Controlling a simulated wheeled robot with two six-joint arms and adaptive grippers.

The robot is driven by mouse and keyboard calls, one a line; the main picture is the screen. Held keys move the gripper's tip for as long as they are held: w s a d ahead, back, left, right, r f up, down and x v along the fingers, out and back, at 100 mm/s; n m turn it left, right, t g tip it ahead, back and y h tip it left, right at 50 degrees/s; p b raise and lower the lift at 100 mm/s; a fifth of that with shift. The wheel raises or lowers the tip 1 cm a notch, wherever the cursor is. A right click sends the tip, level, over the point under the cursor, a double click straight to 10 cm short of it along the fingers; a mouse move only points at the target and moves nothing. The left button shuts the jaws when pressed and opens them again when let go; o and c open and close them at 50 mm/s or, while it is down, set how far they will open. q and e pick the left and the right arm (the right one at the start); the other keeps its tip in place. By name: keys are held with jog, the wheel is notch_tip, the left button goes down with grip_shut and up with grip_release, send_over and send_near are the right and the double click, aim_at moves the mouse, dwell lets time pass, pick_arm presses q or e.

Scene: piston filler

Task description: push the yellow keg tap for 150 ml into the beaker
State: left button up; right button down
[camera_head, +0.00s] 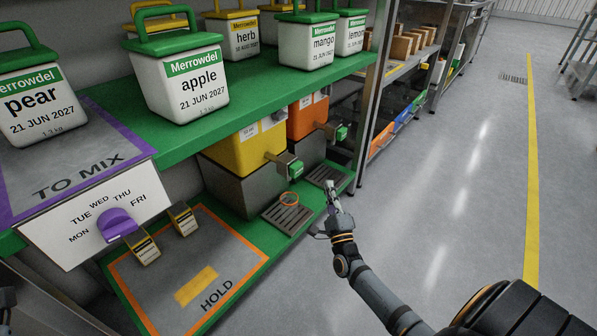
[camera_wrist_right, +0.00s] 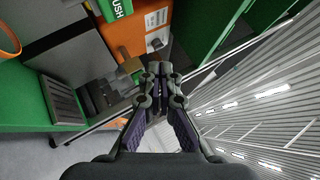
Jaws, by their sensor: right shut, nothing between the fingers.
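The yellow keg (camera_head: 243,150) sits on a grey block on the lower green shelf in the head view. Its tap has a green block (camera_head: 295,169) at the front.
An orange keg (camera_head: 307,117) with its own green tap (camera_head: 341,133) stands behind the yellow one. The upper green shelf (camera_head: 262,90) with white tubs overhangs the kegs. A HOLD mat (camera_head: 150,300) lies nearer. The floor to the right is clear.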

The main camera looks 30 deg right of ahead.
jog(key=b, duration=0.3)
send_near(301, 168)
jog(key=w+d+r, duration=0.3)
jog(key=shift+w+a+b, duration=0.15)
jog(key=shift+w+b, duration=0.2)
jog(key=shift+w, duration=0.2)
dwell(0.7)
jog(key=shift+w+a, duration=0.15)
jog(key=shift+w, duration=0.25)
jog(key=shift+w+a+b, duration=0.25)
jog(key=shift+w+b, duration=0.4)
dwell(0.7)
dwell(0.3)
jog(key=shift+s+d+p, duration=0.2)
jog(key=shift+s+p, duration=0.1)
jog(key=shift+s, duration=0.2)
jog(key=shift+s+d+p, duration=0.2)
jog(key=shift+s+p, duration=0.1)
jog(key=shift+s, duration=0.25)
jog(key=shift+s, duration=0.1)
